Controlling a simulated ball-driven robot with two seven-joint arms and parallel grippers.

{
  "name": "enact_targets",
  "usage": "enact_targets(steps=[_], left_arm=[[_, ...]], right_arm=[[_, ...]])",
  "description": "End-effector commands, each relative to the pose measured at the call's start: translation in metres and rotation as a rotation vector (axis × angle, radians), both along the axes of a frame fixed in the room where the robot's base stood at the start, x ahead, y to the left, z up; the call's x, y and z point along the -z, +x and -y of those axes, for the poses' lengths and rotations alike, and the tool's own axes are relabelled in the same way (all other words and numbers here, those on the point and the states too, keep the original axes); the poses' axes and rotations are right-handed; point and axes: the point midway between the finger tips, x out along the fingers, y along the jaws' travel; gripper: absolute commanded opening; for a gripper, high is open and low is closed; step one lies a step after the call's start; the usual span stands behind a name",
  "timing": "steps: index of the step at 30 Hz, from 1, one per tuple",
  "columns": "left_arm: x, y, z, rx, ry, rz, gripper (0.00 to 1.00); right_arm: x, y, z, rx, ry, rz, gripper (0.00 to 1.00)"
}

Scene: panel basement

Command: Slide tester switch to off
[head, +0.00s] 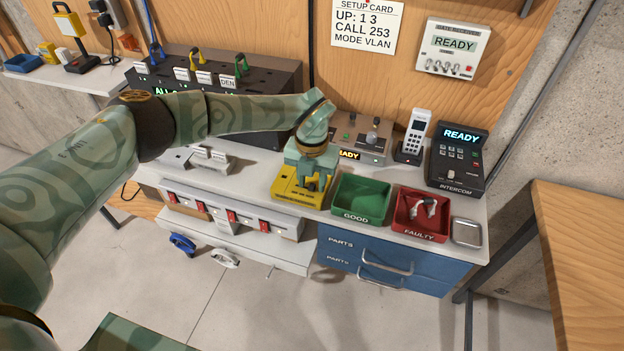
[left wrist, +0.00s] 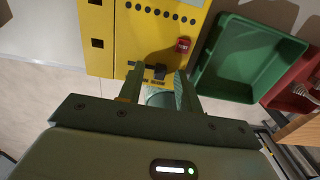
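The yellow tester (head: 285,191) sits at the front edge of the bench, left of the green bin. In the left wrist view the tester (left wrist: 140,35) shows a row of black dots, a red button (left wrist: 183,44) and a small black switch (left wrist: 158,72) near its edge. My left gripper (head: 315,186) is over the tester, pointing down. In the left wrist view its fingers (left wrist: 159,78) are apart, with the black switch between their tips. I cannot tell whether either finger touches it. The switch's marking is not readable. My right gripper is not in view.
A green GOOD bin (head: 361,200) stands close right of the tester, then a red FAULTY bin (head: 409,220) with white pieces in it. A grey console (head: 362,140) with a knob stands behind. An intercom (head: 458,158) and handset (head: 415,134) stand at right.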

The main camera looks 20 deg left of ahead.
Motion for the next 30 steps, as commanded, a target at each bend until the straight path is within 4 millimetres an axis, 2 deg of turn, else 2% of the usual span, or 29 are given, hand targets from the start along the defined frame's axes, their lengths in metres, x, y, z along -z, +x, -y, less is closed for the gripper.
enact_targets(steps=[7, 8, 11, 12, 17, 25, 30], left_arm=[[0.001, 0.0, 0.0, 0.0, 0.0, 0.0, 0.35], [0.001, 0.0, 0.0, 0.0, 0.0, 0.0, 0.32], [0.001, 0.0, 0.0, 0.0, 0.0, 0.0, 0.04], [0.001, 0.0, 0.0, 0.0, 0.0, 0.0, 0.0], [0.001, 0.0, -0.001, -0.001, 0.0, 0.0, 0.0], [-0.001, 0.001, -0.037, -0.003, 0.001, -0.001, 0.0], [0.001, 0.001, -0.042, -0.002, 0.002, -0.001, 0.0]], right_arm=[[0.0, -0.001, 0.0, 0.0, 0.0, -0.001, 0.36], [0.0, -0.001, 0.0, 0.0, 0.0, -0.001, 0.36], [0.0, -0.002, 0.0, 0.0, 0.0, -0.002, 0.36], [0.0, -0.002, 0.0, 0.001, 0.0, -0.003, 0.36], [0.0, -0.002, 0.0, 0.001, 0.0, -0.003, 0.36], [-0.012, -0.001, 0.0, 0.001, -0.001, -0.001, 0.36], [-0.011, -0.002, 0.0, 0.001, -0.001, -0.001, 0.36]])
